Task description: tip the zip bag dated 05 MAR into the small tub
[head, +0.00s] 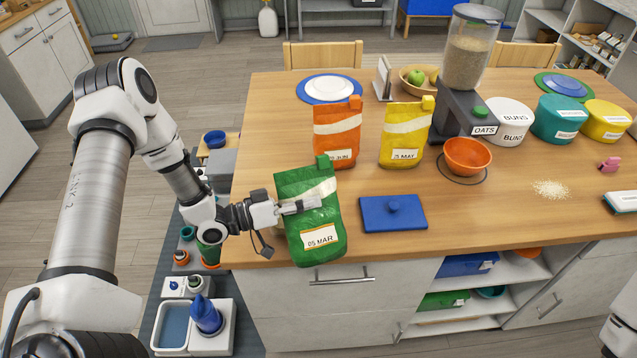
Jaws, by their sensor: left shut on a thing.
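The green zip bag labelled 05 MAR (325,222) is at the table's front left edge, its top leaning slightly left. My left gripper (300,207) is shut on its upper middle from the left. The bag's lower end overlaps the table edge; I cannot tell whether it touches the table. An orange bag (337,123) and a yellow bag labelled MAY (404,125) stand behind it. Lidded tubs in white (512,112), teal (558,108) and yellow (604,112) stand at the back right. I cannot tell which container is the small tub. My right gripper is out of view.
An orange bowl (467,153) sits before the OATS dispenser (468,62). Spilled grains (551,189) lie at the right. A brush-like item (621,200) and a pink object (609,164) are further right.

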